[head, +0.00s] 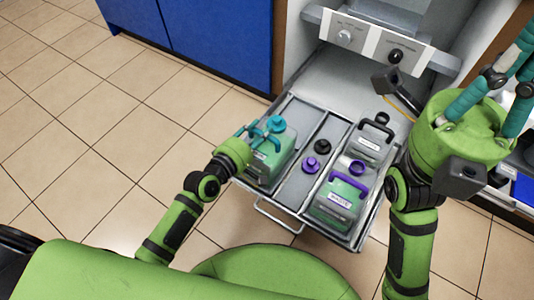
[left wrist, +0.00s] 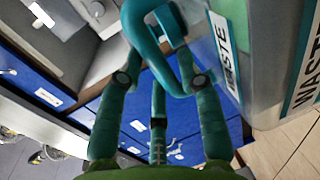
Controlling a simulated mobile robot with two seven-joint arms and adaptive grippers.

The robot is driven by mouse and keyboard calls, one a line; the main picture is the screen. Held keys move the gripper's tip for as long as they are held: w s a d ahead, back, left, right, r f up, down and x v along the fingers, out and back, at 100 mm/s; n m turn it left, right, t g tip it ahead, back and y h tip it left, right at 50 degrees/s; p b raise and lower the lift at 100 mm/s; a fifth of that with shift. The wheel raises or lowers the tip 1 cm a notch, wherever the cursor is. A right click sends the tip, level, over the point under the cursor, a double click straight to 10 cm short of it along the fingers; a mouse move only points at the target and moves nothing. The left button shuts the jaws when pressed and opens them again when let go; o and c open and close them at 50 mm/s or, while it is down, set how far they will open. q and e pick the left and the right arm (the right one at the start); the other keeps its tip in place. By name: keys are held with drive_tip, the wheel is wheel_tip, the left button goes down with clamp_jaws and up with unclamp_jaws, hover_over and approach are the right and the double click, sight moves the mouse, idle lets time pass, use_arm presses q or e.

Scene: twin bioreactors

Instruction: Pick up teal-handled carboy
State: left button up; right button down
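The teal-handled carboy (head: 268,160) stands upright in the left part of the pulled-out drawer, a translucent greenish bottle with a teal cap. My left gripper (head: 256,137) is at its handle, partly covering it. In the left wrist view the teal handle (left wrist: 180,82) lies between my finger ends, with the carboy's WASTE label (left wrist: 222,45) at the right. Teal fingers and teal handle overlap, so I cannot tell whether the fingers are closed on it. My right gripper (head: 510,75) is raised at the right edge, away from the carboy, its fingers spread and empty.
The drawer (head: 298,178) also holds a purple-handled carboy (head: 338,203), a black-handled carboy (head: 370,142), a loose purple cap (head: 311,165) and a black cap (head: 322,146). A control panel (head: 372,42) overhangs behind. Blue cabinets (head: 215,35) stand back left. Tiled floor at left is clear.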

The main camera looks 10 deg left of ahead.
use_arm(q)
drive_tip(key=shift+w+d+f, duration=0.1)
drive_tip(key=shift+w+d, duration=0.05)
drive_tip(key=shift+w, duration=0.25)
drive_tip(key=shift+c, duration=0.4)
clamp_jaws()
drive_tip(key=shift+w+r, duration=0.1)
drive_tip(key=shift+r, duration=0.25)
